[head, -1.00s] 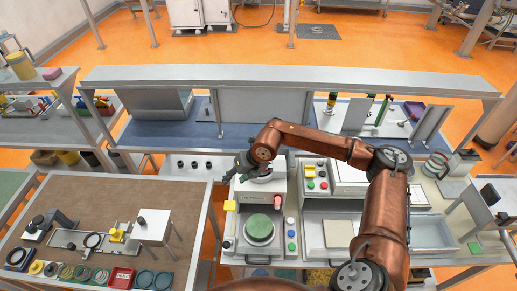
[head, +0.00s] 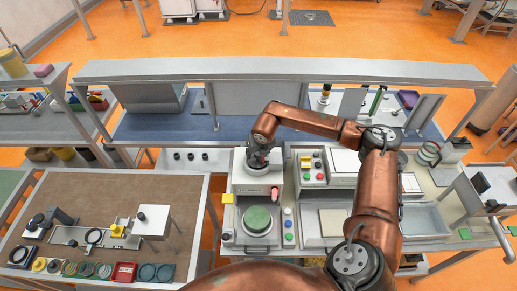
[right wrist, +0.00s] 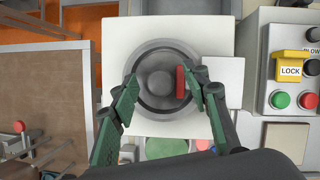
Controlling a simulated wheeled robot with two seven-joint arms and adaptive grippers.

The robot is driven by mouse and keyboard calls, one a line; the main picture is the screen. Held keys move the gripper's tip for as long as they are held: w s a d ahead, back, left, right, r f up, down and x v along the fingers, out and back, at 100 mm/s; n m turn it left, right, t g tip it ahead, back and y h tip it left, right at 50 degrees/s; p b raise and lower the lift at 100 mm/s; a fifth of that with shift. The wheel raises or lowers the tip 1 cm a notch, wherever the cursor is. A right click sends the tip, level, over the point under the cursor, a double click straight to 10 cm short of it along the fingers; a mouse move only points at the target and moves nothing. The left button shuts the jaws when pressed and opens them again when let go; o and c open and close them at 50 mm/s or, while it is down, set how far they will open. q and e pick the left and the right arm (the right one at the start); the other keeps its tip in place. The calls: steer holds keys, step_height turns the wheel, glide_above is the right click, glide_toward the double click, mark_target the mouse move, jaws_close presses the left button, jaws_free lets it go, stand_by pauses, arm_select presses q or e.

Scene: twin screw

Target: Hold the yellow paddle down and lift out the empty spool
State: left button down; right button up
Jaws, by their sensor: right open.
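A dark grey round spool (right wrist: 158,84) with a raised hub sits on a white block in the right wrist view. I cannot see whether anything is wound on it. My right gripper (right wrist: 163,97) is open, with its green-padded fingers on either side of the spool; I cannot tell whether they touch it. In the head view my right gripper (head: 258,160) points down over the white machine's back part and hides the spool. A yellow paddle marked LOCK (right wrist: 290,67) is on the control box to the right; it also shows in the head view (head: 306,161). My left gripper is out of view.
A red part (right wrist: 181,82) stands close to the right finger. A green disc (head: 257,220) sits on the machine's front. Red and green buttons (head: 320,176) lie below the LOCK paddle. Another yellow plate (head: 227,198) is at the machine's left. A brown-topped table (head: 100,195) stands left.

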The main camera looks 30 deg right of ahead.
steer(key=shift+f, duration=0.25)
